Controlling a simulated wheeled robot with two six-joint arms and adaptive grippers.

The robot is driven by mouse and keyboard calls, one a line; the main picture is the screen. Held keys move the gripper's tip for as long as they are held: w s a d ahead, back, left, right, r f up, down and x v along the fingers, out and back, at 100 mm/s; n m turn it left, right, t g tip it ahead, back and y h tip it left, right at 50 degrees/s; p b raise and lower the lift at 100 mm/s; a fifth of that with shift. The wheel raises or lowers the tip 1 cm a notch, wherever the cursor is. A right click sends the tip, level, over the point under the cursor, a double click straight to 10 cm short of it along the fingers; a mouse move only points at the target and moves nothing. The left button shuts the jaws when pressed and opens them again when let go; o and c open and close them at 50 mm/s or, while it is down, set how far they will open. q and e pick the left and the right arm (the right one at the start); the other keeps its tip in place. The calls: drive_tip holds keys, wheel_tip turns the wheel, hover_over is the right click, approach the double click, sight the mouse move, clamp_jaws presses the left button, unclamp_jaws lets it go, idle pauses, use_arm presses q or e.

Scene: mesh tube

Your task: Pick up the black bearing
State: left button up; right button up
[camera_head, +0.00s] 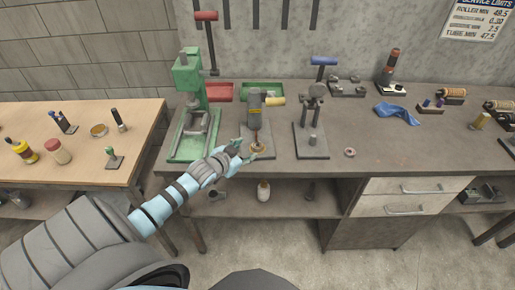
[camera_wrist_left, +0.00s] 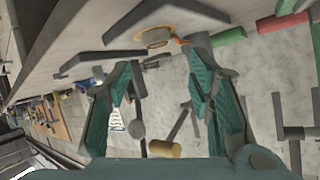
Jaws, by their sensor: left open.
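My left gripper (camera_head: 246,150) reaches over the bench from the left, its green-padded fingers apart. In the left wrist view its two fingers (camera_wrist_left: 160,78) frame an empty gap. A small copper-coloured ring (camera_head: 257,147) lies on the plate below the grey upright tool, just beside the fingertips. It also shows in the wrist view as a gold-rimmed ring (camera_wrist_left: 154,38), beyond the fingers and not held. A small greyish ring (camera_head: 349,152) with a dark middle lies alone on the bench. Neither ring looks plainly black, so I cannot tell which is the bearing. My right gripper is out of view.
A green press (camera_head: 190,105) stands left of the gripper. The grey tool with a yellow end (camera_head: 254,107) rises right behind it. A blue-handled stand (camera_head: 311,110) is to the right. The bench (camera_head: 375,155) is clear toward its right front.

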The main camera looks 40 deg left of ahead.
sight(258, 147)
use_arm(q)
drive_tip(key=x, duration=0.2)
drive_tip(key=b+x, duration=0.1)
drive_tip(key=x, duration=0.1)
drive_tip(key=d+b+x, duration=0.1)
drive_tip(key=x, duration=0.2)
drive_tip(key=shift+a+f, duration=0.1)
drive_tip(key=shift+f, duration=0.3)
drive_tip(key=shift+w, duration=0.1)
drive_tip(key=shift+c, duration=0.3)
clamp_jaws()
